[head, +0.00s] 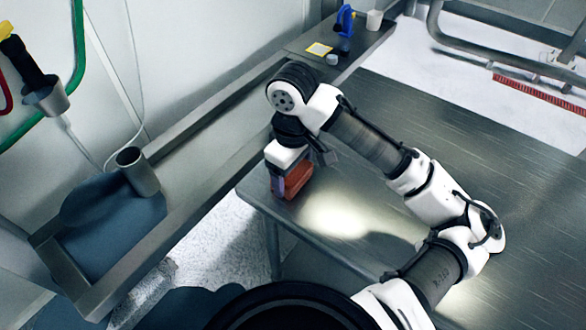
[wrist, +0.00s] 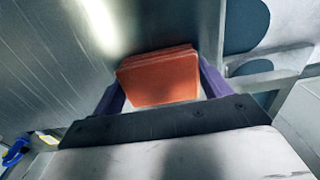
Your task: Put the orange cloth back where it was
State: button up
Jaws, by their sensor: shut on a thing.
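The orange cloth (head: 301,180) is a folded, layered block at the left corner of the steel table (head: 440,120). It also shows in the wrist view (wrist: 158,82), between two purple fingers. My gripper (wrist: 160,92) is shut on the cloth, with one finger at each side of it. In the head view my gripper (head: 284,180) points down at the table corner and hides part of the cloth. I cannot tell whether the cloth touches the tabletop or is just above it.
A metal trough with a steel cylinder (head: 138,170) is left. A gap separates it from the table. The visible tabletop is otherwise clear.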

jog(key=shift+f, duration=0.15)
jog(key=o, duration=1)
notch_tip(320, 180, up, 12)
jog(key=shift+r, duration=0.2)
dwell(0.4)
